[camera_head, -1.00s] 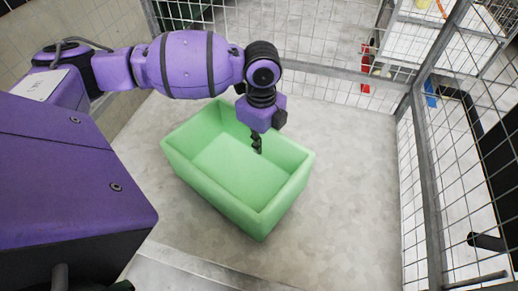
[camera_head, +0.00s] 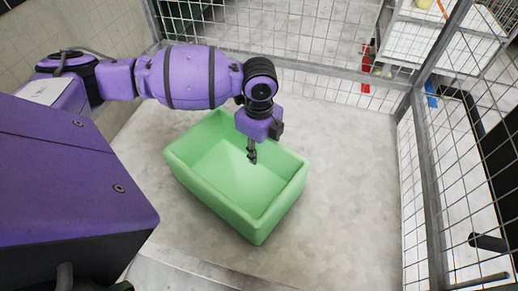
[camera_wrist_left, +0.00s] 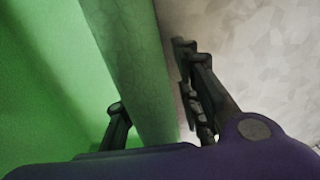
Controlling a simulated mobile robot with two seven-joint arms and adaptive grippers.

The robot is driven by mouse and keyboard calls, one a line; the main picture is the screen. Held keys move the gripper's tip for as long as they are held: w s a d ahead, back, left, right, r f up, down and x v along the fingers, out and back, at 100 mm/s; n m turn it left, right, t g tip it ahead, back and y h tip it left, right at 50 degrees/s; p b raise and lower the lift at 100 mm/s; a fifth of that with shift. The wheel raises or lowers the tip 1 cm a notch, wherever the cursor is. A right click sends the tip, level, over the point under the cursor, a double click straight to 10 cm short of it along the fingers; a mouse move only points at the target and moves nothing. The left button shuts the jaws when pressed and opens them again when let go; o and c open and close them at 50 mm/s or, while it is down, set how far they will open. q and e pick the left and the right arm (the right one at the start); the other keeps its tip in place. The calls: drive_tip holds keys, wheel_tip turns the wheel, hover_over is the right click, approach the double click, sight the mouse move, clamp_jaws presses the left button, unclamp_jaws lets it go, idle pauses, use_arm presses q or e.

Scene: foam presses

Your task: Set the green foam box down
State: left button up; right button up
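The green foam box (camera_head: 215,208) is open-topped and empty. It shows in the middle of the head view, above or on the grey surface; I cannot tell if its underside touches. My left gripper (camera_head: 251,155) points down at the box's far right wall. In the left wrist view that wall (camera_wrist_left: 140,75) lies between the two fingers of the gripper (camera_wrist_left: 155,95), one inside the box and one outside. The gripper is shut on the wall. The outer finger is hidden in the head view. My right gripper is not in view.
The grey surface (camera_head: 345,190) is bare to the right of the box. Wire-mesh fencing (camera_head: 330,85) encloses the back and right side, with a metal post (camera_head: 432,190) at the right. A metal edge (camera_head: 190,268) runs along the front.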

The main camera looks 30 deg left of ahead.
use_arm(q)
wheel_tip(320, 180, up, 12)
drive_tip(key=shift+r+p, duration=0.1)
drive_tip(key=shift+p, duration=0.4)
